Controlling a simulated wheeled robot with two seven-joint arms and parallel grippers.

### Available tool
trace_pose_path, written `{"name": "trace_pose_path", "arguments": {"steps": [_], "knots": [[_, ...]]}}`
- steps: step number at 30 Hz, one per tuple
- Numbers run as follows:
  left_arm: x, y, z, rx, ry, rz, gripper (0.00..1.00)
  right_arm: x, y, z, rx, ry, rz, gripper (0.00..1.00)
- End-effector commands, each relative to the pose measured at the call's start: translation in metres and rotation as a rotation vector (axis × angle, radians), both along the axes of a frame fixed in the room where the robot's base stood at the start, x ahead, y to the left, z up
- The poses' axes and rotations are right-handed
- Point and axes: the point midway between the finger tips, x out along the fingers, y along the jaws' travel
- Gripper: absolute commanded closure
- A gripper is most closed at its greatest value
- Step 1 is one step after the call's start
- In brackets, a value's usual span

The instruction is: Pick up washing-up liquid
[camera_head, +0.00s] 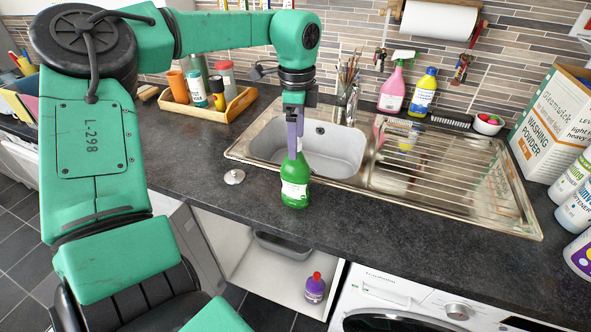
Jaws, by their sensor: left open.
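A green bottle with a white label (295,193), which looks like the washing-up liquid, stands upright on the dark worktop (345,221) just in front of the sink. My left gripper (295,152) points straight down over it, with its purple fingers at the bottle's top. The left gripper is open. The fingers hide the bottle's cap and neck, and I cannot tell whether they touch it. My right gripper is not in view.
The sink (262,140) and its ridged drainer lie behind and right of the bottle. A pink spray bottle (392,92) and a yellow bottle (422,95) stand at the back. A wooden tray (232,108) holds several containers. A plug (235,177) lies left. A cupboard below is open.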

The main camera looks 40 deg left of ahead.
Motion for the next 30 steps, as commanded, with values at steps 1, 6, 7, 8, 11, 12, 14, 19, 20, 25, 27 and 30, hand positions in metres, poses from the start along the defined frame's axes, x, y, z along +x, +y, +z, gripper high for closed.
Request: {"name": "trace_pose_path", "arguments": {"steps": [1, 6, 7, 8, 11, 12, 14, 19, 20, 25, 27, 30], "knots": [[0.000, 0.000, -0.004, -0.002, 0.003, 0.000, 0.09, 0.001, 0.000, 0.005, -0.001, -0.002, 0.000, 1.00], [-0.001, 0.001, -0.027, -0.003, 0.007, 0.000, 0.09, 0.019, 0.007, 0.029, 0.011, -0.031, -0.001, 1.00], [-0.001, 0.001, -0.033, -0.004, 0.006, 0.000, 0.09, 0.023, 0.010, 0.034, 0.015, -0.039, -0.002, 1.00], [-0.001, 0.002, -0.041, -0.002, 0.006, 0.000, 0.09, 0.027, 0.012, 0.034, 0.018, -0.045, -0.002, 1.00], [0.000, 0.002, -0.056, -0.001, 0.002, 0.002, 0.09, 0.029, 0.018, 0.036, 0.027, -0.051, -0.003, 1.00], [0.000, 0.002, -0.059, 0.000, 0.000, 0.002, 0.09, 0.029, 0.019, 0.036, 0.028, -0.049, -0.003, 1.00], [0.001, 0.002, -0.060, 0.001, -0.002, 0.002, 0.09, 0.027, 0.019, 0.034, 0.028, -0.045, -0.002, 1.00], [0.001, 0.002, -0.060, 0.001, -0.002, 0.002, 0.32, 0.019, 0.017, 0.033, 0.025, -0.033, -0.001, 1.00], [0.001, 0.002, -0.060, 0.001, -0.002, 0.002, 0.43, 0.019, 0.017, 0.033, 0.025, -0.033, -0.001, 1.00], [0.001, 0.003, -0.060, 0.001, -0.002, 0.002, 1.00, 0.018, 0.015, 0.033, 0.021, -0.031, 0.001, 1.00], [0.001, 0.003, -0.060, 0.001, -0.002, 0.002, 1.00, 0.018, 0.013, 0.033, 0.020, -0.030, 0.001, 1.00], [0.001, 0.002, -0.059, 0.001, -0.003, 0.002, 1.00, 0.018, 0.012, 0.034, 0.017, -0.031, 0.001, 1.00]]}}
